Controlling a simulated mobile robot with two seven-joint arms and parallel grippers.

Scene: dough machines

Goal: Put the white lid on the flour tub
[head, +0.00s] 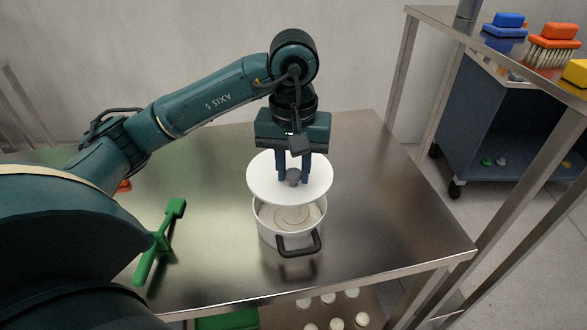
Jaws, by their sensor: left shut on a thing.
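The white lid (264,185) is a round flat disc with a grey knob in its middle. My left gripper (293,180) is shut on the lid's knob and holds the lid roughly level. The flour tub (264,222) is a white round pot with a dark handle at its front, standing on the steel table. Pale swirled contents show inside it. The lid hangs over the tub's back part, with a gap in which the contents show at the front. My right gripper is not in view.
The steel table (380,220) has free room right of the tub. A green tool (160,245) lies on the left. Several round pale pieces (328,297) sit below the front edge. Brushes (553,45) stand on a shelf at the right.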

